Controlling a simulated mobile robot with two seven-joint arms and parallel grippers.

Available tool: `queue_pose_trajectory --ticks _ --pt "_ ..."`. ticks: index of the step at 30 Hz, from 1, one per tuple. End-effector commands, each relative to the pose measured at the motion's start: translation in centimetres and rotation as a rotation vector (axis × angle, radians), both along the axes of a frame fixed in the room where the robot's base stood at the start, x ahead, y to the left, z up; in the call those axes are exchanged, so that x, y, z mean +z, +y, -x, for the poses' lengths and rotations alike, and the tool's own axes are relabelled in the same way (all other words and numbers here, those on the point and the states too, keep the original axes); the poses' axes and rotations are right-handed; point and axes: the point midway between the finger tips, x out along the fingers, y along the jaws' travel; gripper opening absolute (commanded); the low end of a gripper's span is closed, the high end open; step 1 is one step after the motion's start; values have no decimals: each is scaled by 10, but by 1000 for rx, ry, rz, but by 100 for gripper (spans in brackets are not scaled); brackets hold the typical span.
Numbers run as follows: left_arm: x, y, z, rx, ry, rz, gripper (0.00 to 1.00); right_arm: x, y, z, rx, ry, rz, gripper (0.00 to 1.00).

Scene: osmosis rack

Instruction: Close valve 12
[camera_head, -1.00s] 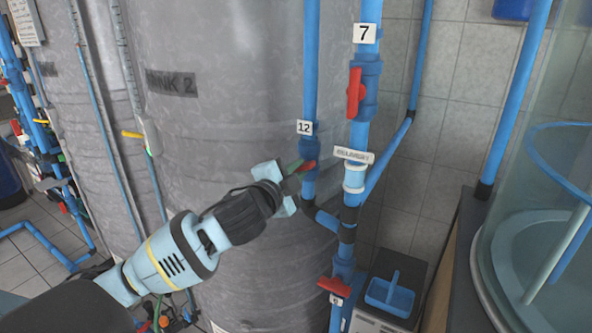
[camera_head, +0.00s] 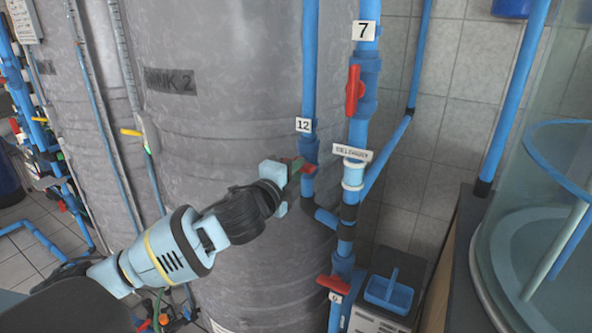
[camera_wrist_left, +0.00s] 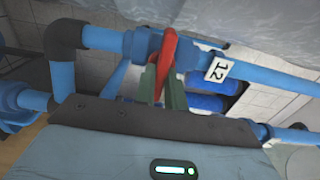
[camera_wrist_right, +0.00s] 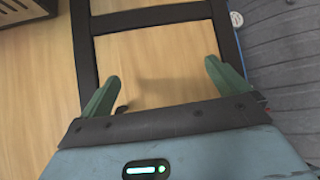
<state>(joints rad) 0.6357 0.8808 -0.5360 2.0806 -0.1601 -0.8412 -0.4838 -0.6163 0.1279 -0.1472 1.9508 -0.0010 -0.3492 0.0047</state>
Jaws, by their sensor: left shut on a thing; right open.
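Valve 12 is on a blue vertical pipe in front of the grey tank; its white tag reads 12 (camera_head: 304,125). Its red handle (camera_head: 309,168) sits just below the tag. My left gripper (camera_head: 297,166) reaches it from the left. In the left wrist view the green fingers (camera_wrist_left: 162,88) are shut on the red handle (camera_wrist_left: 166,55), which lies between them, with the 12 tag (camera_wrist_left: 218,69) to its right. The handle's far end is partly hidden in the head view. My right gripper (camera_wrist_right: 160,85) is open and empty in the right wrist view, over a wooden surface.
Valve 7's red handle (camera_head: 354,91) is on the neighbouring pipe, up and right. Another red-handled valve (camera_head: 334,285) is below. The large grey tank (camera_head: 230,110) is close behind the arm. A dark frame (camera_wrist_right: 150,19) shows near my right gripper.

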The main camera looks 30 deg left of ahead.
Motion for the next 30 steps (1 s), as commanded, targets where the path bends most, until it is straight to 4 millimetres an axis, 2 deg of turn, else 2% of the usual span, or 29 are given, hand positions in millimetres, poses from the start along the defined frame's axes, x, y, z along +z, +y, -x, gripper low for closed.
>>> queue_pose_trajectory --ticks 8,9,13,23,30 --pt "0 0 0 1 0 -4 0 0 0 0 0 0 0 100" --pt "0 0 0 1 0 -3 17 0 0 0 0 0 0 100" --pt "0 0 0 1 0 -2 34 0 0 0 0 0 0 100" --pt "-1 0 2 0 1 -1 34 -1 0 0 0 1 0 100" --pt "-2 0 28 -1 4 -2 34 -4 0 4 0 11 0 100"
